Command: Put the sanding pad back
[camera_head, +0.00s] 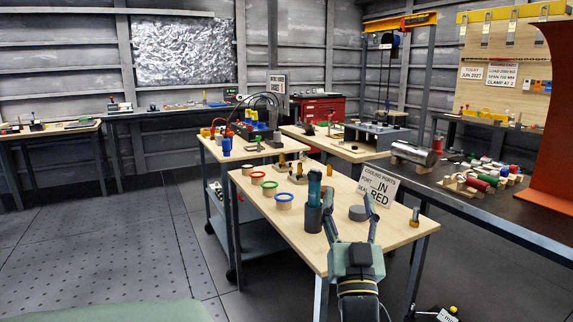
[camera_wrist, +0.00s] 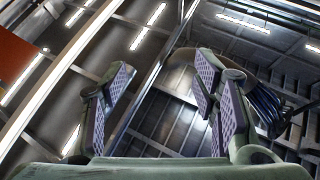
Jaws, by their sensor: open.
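A dark grey round pad (camera_head: 357,213), which looks like the sanding pad, lies on the near wooden table (camera_head: 268,222). In the head view it shows between the fingers of my gripper (camera_head: 349,202). My gripper is at the table's near edge, fingers spread apart and upward in the picture. In the wrist view my gripper (camera_wrist: 168,88) is open with nothing between its fingers, and ceiling lights and beams show beyond them. I cannot tell the height gap between the gripper and the pad. No place marked for the pad is clear to me.
A teal-handled tool (camera_head: 314,186) stands in a dark cup (camera_head: 312,217) left of my gripper. Several ringed pots (camera_head: 284,201) line the table's left side. Bare floor (camera_head: 110,240) lies left.

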